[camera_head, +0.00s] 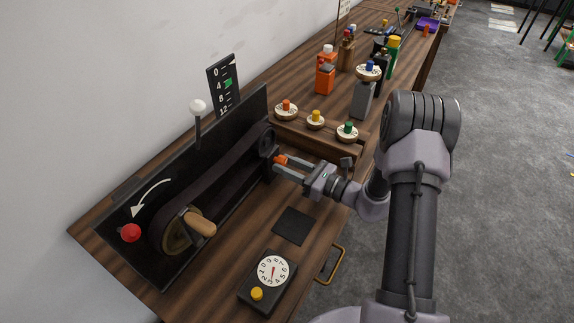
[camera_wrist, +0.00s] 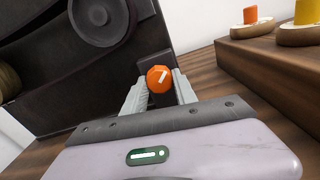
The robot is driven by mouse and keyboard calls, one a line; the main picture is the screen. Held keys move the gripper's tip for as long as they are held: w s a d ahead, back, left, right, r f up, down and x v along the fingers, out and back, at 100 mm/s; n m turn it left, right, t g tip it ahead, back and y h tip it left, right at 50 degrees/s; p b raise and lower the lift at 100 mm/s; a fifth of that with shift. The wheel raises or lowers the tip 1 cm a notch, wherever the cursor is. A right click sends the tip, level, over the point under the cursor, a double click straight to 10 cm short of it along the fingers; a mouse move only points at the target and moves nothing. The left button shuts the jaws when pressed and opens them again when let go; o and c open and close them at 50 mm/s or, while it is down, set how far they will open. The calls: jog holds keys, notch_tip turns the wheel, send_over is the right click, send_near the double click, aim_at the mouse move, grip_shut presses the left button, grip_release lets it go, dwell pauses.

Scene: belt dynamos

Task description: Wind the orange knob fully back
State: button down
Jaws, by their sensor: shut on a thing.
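The orange knob (camera_head: 281,160) sticks out from the dark belt machine (camera_head: 222,168), beside the small belt wheel. It also shows in the wrist view (camera_wrist: 159,79), with a white mark on its face pointing to the upper right. My gripper (camera_head: 282,167) reaches in from the right and is shut on the knob, one finger on each side. In the wrist view both fingers (camera_wrist: 160,95) flank the knob. The knob's shaft is hidden. A scale board (camera_head: 223,85) marked 0 to 12 has a green pointer near 4.
A wooden crank handle (camera_head: 201,224), a red button (camera_head: 130,233) and a white-tipped lever (camera_head: 198,107) are on the machine. A dial box (camera_head: 272,272) stands in front. A raised shelf with orange, yellow and green knobs (camera_head: 315,119) lies close behind my gripper.

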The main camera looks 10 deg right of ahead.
jog(key=shift+f, duration=0.1)
jog(key=n+b, duration=0.3)
jog(key=shift+f, duration=0.1)
jog(key=n+b, duration=0.2)
jog(key=shift+n+b, duration=0.3)
jog(key=n+b, duration=0.3)
jog(key=shift+b, duration=0.3)
jog(key=shift+r+n, duration=0.2)
jog(key=shift+n, duration=0.2)
jog(key=c, duration=1)
grip_release()
jog(key=shift+d, duration=0.1)
